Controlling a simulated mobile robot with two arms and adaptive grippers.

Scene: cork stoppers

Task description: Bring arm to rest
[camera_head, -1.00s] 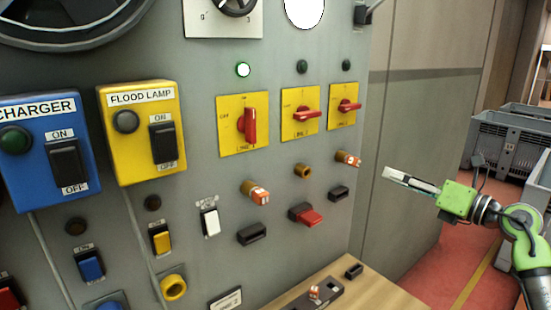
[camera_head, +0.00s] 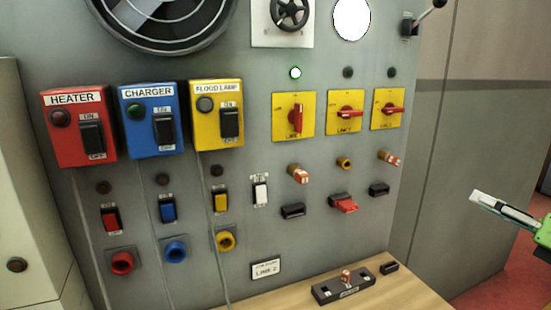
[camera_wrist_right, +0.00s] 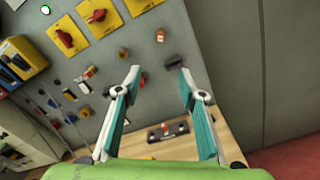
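My right gripper (camera_head: 492,203) is at the right edge of the head view, held in the air to the right of the grey control panel (camera_head: 240,170). Only its fingers and part of its green body show there. In the right wrist view my right gripper (camera_wrist_right: 159,74) has its two teal fingers spread apart with nothing between them. It points toward the panel and stays apart from it. My left gripper and arm are not in view.
The panel carries a red heater box (camera_head: 77,128), a blue charger box (camera_head: 150,118), a yellow flood lamp box (camera_head: 217,114) and red rotary switches on yellow plates. A wooden ledge (camera_head: 418,297) below holds a black block (camera_head: 343,291). The red floor (camera_head: 490,293) at right looks clear.

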